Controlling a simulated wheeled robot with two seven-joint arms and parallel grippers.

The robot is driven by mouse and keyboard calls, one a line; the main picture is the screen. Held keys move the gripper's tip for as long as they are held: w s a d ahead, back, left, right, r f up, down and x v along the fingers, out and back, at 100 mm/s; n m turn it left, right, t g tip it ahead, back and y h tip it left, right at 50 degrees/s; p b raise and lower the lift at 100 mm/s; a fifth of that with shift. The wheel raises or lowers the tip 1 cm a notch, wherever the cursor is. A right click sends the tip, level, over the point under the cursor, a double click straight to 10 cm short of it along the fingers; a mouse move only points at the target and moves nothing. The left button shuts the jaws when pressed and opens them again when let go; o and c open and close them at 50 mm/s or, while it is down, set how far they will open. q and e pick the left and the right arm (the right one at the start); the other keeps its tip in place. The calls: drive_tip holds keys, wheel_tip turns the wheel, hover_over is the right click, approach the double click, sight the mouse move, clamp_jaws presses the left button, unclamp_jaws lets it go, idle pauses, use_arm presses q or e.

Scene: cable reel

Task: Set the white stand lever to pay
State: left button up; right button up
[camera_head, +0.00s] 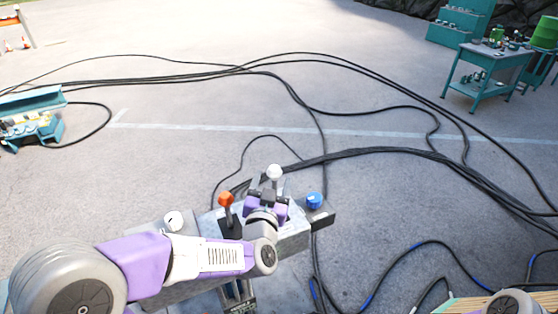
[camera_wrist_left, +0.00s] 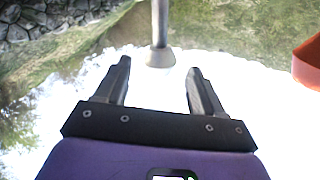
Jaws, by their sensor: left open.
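The white stand lever shows its white ball knob (camera_head: 274,172) above the control stand (camera_head: 290,240) in the head view. In the left wrist view the lever appears upside down, with a grey shaft (camera_wrist_left: 159,22) and a pale knob (camera_wrist_left: 160,57). My left gripper (camera_wrist_left: 158,70) is open, with the knob lined up between and just beyond its fingertips. No grip shows. In the head view my left gripper (camera_head: 268,192) covers the lever's lower part, so its setting and any labels are hidden. My right gripper is out of view.
An orange-knobbed lever (camera_head: 226,199) stands left of the white one and also shows in the left wrist view (camera_wrist_left: 310,62). A blue knob (camera_head: 314,200) sits to the right, and a white round part (camera_head: 173,220) to the left. Black cables (camera_head: 350,153) cross the ground.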

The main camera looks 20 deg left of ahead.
sight(276, 167)
use_arm(q)
drive_tip(key=shift+p+x, duration=0.6)
drive_tip(key=shift+x, duration=2.5)
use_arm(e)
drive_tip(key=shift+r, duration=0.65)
use_arm(q)
drive_tip(key=shift+f, duration=0.1)
